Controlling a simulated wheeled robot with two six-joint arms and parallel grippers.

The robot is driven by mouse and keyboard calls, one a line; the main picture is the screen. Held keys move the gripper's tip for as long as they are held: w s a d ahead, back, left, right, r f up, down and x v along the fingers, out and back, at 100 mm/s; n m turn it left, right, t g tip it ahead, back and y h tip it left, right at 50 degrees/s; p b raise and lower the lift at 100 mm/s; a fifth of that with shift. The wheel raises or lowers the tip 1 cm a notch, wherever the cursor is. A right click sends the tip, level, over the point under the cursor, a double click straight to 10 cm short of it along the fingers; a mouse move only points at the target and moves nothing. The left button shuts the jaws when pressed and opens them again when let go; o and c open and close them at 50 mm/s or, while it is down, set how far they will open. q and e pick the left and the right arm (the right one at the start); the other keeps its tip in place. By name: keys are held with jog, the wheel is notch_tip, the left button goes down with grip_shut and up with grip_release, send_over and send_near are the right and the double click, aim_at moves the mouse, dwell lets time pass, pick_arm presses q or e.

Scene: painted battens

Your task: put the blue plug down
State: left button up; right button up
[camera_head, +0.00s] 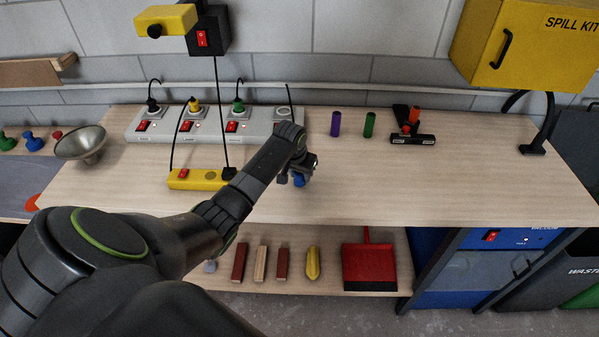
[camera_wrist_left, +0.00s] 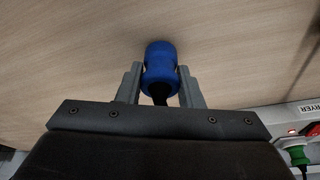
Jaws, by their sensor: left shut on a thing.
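The blue plug (camera_wrist_left: 160,72) is between the two fingers of my left gripper (camera_wrist_left: 160,88) in the left wrist view, and the gripper is shut on it. A black part shows at the near end of the plug. In the head view the plug (camera_head: 299,181) shows below my left gripper (camera_head: 298,176), over the light wooden bench top (camera_head: 450,180). I cannot tell whether the plug touches the wood. My right gripper does not show.
Behind stands a grey socket strip (camera_head: 262,127) with black, yellow and green plugs. A yellow power strip (camera_head: 208,179) lies left of the gripper. A purple cylinder (camera_head: 336,124) and a green one (camera_head: 369,125) stand behind right. The bench to the right is clear.

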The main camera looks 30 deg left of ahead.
pick_arm(q)
jog(key=shift+f, duration=0.15)
jog(key=shift+f, duration=0.25)
jog(key=o, duration=1.1)
jog(key=shift+c, duration=0.2)
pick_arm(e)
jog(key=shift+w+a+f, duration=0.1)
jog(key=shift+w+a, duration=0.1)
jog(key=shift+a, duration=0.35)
pick_arm(q)
jog(key=shift+r, duration=0.3)
jog(key=b+v, duration=0.1)
jog(key=v, duration=1.1)
jog(key=shift+r, duration=0.3)
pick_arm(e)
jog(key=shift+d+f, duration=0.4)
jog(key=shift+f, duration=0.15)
